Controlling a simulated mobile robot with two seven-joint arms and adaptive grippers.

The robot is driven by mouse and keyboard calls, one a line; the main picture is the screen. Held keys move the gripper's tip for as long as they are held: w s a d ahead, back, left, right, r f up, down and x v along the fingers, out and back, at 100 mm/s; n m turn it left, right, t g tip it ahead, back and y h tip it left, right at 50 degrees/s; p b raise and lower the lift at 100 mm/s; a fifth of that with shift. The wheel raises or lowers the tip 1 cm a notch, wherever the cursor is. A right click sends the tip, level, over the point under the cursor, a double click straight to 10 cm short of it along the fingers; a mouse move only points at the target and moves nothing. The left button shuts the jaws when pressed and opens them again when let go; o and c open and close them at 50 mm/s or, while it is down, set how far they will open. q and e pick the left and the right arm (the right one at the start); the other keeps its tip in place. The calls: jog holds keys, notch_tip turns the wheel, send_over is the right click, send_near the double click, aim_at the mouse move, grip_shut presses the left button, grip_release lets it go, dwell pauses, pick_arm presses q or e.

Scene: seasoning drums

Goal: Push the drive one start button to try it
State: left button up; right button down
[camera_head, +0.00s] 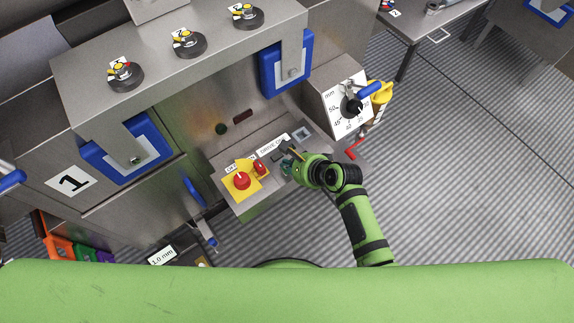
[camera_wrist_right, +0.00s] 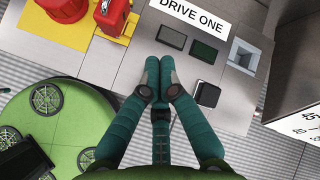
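The drive one panel (camera_head: 250,200) is a grey sloped box with a white "DRIVE ONE" label (camera_wrist_right: 194,12). In the right wrist view a dark grey button (camera_wrist_right: 172,37) and a dark green button (camera_wrist_right: 204,52) sit side by side below the label. Which one is the start button cannot be read. A black square part (camera_wrist_right: 207,94) lies lower, beside the fingers. My right gripper (camera_wrist_right: 160,62) is shut and empty, its teal fingertips together just below the dark grey button. Contact cannot be told. In the head view this gripper (camera_head: 287,167) covers part of the panel. My left gripper is out of view.
A red emergency knob (camera_head: 242,181) on a yellow plate and a red switch (camera_head: 260,168) sit left of the gripper. A square socket (camera_wrist_right: 243,55) is right of the buttons. A dial box (camera_head: 335,95) stands at the right. Striped floor beyond is open.

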jog(key=shift+f, duration=0.3)
dwell(0.5)
jog(key=shift+r+p, duration=0.9)
jog(key=shift+p, duration=0.2)
notch_tip(320, 180, up, 5)
jog(key=p, duration=0.6)
jog(key=shift+f, duration=0.1)
dwell(0.3)
